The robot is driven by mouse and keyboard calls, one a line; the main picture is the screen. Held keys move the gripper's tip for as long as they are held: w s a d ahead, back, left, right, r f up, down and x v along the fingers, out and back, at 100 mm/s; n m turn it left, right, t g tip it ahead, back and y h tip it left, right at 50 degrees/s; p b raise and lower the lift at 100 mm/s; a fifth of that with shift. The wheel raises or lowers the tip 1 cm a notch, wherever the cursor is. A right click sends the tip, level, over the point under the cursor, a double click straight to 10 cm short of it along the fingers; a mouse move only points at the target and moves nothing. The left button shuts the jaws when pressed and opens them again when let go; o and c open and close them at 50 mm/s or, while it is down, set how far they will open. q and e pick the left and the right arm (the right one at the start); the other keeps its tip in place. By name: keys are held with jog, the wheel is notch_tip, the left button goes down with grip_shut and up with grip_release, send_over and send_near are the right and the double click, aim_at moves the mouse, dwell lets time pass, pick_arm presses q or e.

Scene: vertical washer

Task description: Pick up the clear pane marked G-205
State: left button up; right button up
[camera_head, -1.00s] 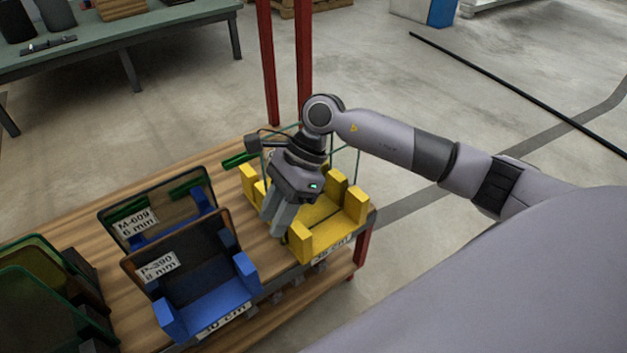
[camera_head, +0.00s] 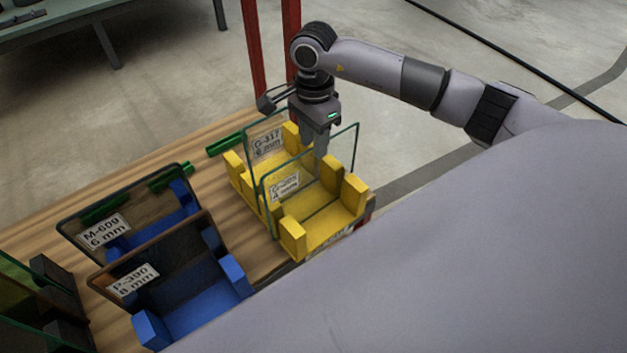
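Two clear panes with thin green edges stand upright in the yellow rack (camera_head: 325,233). The front pane (camera_head: 335,165) has a white label (camera_head: 283,187) that is too blurred to read fully; it starts with G. The rear pane (camera_head: 252,165) has a label that reads about G-317, 8 mm. My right gripper (camera_head: 319,149) points down at the top edge of the front pane, near the middle of that edge. Its fingers overlap the edge in the picture; whether they touch or grip it I cannot tell. My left gripper is out of view.
Blue racks beside hold dark panes marked M-609 (camera_head: 104,232) and P-390 (camera_head: 132,281). Darker panes stand at the far left. All are on a wooden table (camera_head: 215,195). Red posts (camera_head: 254,60) rise behind it. My own large grey arm part covers the lower right.

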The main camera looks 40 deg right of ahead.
jog(key=shift+f, duration=1.35)
grip_shut()
jog(key=shift+w+r, duration=0.1)
jog(key=shift+r, duration=0.05)
